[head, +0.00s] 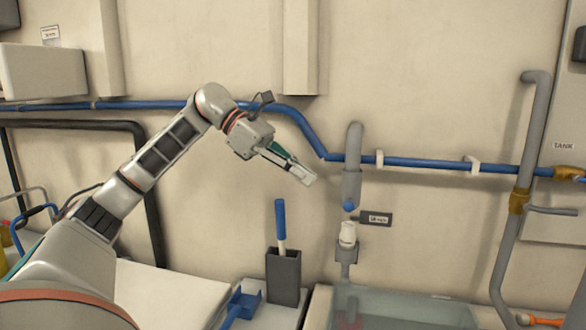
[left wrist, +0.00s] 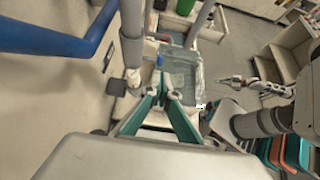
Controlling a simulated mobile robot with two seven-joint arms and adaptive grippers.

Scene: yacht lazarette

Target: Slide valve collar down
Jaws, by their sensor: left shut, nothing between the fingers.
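A grey vertical pipe (head: 354,145) stands against the wall. A wider grey sleeve (head: 351,186), which looks like the valve collar, is around it, with a blue knob (head: 349,207) at its lower end. A white fitting (head: 347,235) sits below, apart from the sleeve. My left gripper (head: 305,176) is shut and empty, left of the sleeve at about its height, with a gap between them. In the left wrist view its green-sided fingers (left wrist: 161,88) point toward a blurred pipe and basin. My right gripper (left wrist: 232,81) is small at the right there; its jaw state is unclear.
A blue pipe (head: 425,163) runs along the wall behind the arm. A dark holder (head: 283,276) with a blue-handled tool (head: 280,220) stands below my left gripper. A small dark label (head: 376,219) is right of the knob. A clear basin (head: 405,308) lies below.

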